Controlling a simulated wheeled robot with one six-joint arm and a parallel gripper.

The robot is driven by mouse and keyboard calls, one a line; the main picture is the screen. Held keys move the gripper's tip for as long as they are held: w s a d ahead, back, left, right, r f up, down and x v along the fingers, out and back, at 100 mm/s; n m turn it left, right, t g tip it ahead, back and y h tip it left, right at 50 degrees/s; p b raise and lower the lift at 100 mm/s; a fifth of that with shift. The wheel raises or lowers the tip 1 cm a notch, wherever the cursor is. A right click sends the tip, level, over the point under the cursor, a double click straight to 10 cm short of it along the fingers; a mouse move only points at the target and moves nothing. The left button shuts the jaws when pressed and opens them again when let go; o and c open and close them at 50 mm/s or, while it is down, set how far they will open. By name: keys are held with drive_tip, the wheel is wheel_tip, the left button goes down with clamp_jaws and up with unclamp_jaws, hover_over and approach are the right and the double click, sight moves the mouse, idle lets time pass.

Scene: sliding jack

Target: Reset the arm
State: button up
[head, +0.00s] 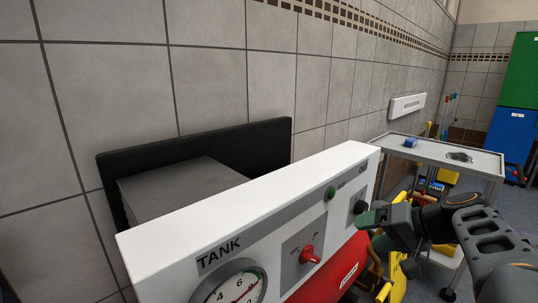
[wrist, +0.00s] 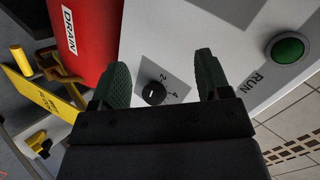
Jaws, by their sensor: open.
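My gripper (head: 367,218) is at the right end of the white control panel (head: 240,205) in the head view. In the wrist view my gripper (wrist: 160,76) is open, with dark green fingers spread apart. The small black knob (wrist: 153,93) shows in the gap between them, nearer the left finger, with clear space on both sides. The knob's plate has the numbers 2 and 4 on it. The knob also shows in the head view (head: 360,207), close to the fingertips. I cannot tell whether the fingertips reach past it.
A green RUN button (wrist: 288,49), a red switch (head: 310,255) and a TANK gauge (head: 232,288) are on the panel. A red DRAIN-labelled body (wrist: 84,35) and yellow parts (wrist: 38,92) lie beside it. A grey table (head: 440,152) stands behind my arm.

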drive_tip(key=s+a+r+n+g+h+p, duration=0.3)
drive_tip(key=s+a+r+h+p, duration=0.4)
drive_tip(key=p, duration=1.4)
drive_tip(key=s+r+h, duration=0.1)
drive_tip(key=s+r, duration=0.2)
drive_tip(key=s, duration=0.1)
drive_tip(key=shift+h, duration=0.3)
drive_tip(key=shift+f, duration=0.1)
drive_tip(key=shift+c, duration=0.5)
